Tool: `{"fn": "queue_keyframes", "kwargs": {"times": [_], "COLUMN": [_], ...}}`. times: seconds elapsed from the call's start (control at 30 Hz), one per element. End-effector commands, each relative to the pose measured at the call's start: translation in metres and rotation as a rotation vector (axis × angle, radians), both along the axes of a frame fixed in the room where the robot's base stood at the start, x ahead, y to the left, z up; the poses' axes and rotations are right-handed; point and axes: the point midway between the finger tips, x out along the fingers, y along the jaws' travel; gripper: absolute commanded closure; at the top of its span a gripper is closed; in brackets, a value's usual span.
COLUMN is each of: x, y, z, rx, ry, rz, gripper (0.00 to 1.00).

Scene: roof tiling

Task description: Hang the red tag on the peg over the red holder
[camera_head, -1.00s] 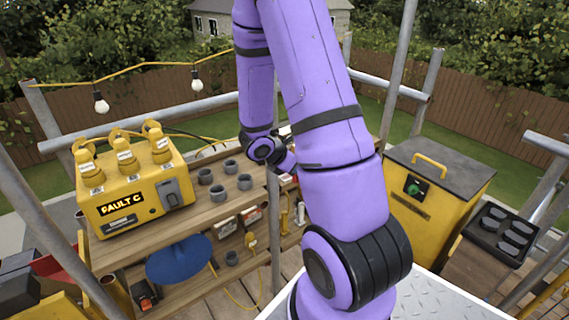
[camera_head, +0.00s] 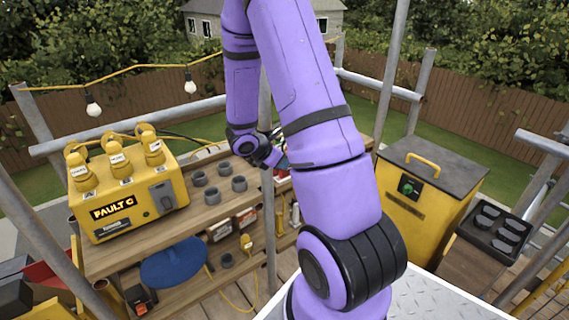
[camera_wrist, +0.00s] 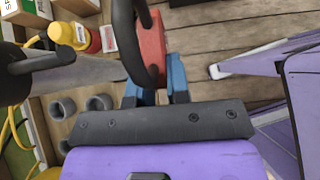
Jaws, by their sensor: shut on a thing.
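My gripper shows in the wrist view (camera_wrist: 155,88), with its blue fingers shut on a red piece (camera_wrist: 152,45) that looks like the red tag. A dark curved loop runs beside this piece; I cannot tell whether it belongs to the tag. In the head view, my purple arm reaches over the wooden bench, and the gripper end is small and partly hidden behind it. I cannot make out the peg or the red holder for certain in either view.
A yellow FAULT C box (camera_head: 128,195) stands on the bench's left, beside several grey cups (camera_head: 239,184). An upright metal pole stands close by my gripper. A yellow cabinet (camera_head: 425,205) and a black tray (camera_head: 494,232) are at the right. A blue disc (camera_head: 174,262) is below.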

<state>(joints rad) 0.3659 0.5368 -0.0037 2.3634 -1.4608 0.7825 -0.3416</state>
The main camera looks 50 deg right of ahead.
Motion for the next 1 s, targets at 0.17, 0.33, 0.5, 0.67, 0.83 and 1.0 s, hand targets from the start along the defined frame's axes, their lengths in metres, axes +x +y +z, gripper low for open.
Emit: {"fn": "queue_keyframes", "kwargs": {"times": [0.17,0.33,0.5,0.67,0.83,1.0], "x": [0.009,0.017,0.026,0.034,0.042,0.049], "y": [-0.003,-0.005,-0.007,-0.009,-0.01,-0.012], "z": [-0.001,-0.001,-0.002,-0.003,-0.003,-0.007], "rx": [-0.001,-0.001,-0.001,0.0,0.0,0.0], "ry": [0.0,0.0,0.0,-0.001,0.0,0.001], "rz": [0.0,-0.001,0.0,0.001,0.0,0.001], "gripper": [1.0,1.0,1.0,1.0,1.0,1.0]}}
